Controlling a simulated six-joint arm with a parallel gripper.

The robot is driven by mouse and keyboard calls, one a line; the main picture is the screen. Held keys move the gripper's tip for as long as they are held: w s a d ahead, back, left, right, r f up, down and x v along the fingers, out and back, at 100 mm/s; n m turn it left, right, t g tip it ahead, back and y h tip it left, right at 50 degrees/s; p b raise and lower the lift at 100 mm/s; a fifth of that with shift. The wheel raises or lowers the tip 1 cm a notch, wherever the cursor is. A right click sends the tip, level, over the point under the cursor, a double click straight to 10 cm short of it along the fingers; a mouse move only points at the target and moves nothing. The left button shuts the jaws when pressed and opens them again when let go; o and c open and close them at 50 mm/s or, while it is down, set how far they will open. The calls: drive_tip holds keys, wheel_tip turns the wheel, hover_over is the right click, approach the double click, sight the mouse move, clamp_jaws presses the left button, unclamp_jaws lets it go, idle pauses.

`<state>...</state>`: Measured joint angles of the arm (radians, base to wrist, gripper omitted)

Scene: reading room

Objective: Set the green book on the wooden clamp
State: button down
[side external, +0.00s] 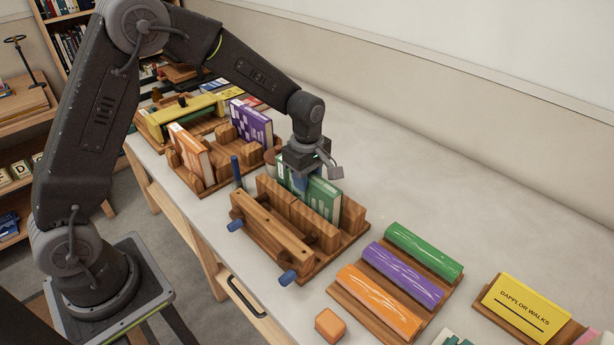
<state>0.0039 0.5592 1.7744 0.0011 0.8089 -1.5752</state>
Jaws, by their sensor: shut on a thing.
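The green book (323,198) has white markings and stands upright in the side external view. My gripper (303,176) is above it, shut on its upper edge at the left end. The wooden clamp (268,228) has upright wooden plates, a base and blue-ended screws, and stands on the table. The book is over the clamp, behind its middle plates and in front of its rear blocks. The plates hide the book's lower edge, so I cannot tell whether it touches the clamp's base.
A rack with orange (191,152) and purple (251,124) books stands behind left. Green, purple and orange rolls lie on a wooden tray (428,263) at right. An orange block (329,325) and a yellow sign (526,304) are nearer. The table (430,180) by the wall is clear.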

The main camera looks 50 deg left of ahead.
drive_tip(key=shift+f, duration=0.15)
drive_tip(key=c, duration=0.7)
unclamp_jaws()
drive_tip(key=shift+r, duration=4.5)
drive_tip(key=shift+r, duration=0.1)
drive_tip(key=s+r+m+t, duration=0.2)
drive_tip(key=s+r+m, duration=0.1)
drive_tip(key=s+m, duration=0.3)
drive_tip(key=s+r+m+t, duration=0.1)
drive_tip(key=s+r+m, duration=0.2)
drive_tip(key=s+m, duration=0.3)
drive_tip(key=s+r+m+t, duration=0.2)
drive_tip(key=s+r+m, duration=0.2)
drive_tip(key=s, duration=0.8)
drive_tip(key=shift+m+t, duration=0.3)
drive_tip(key=shift+m, duration=0.7)
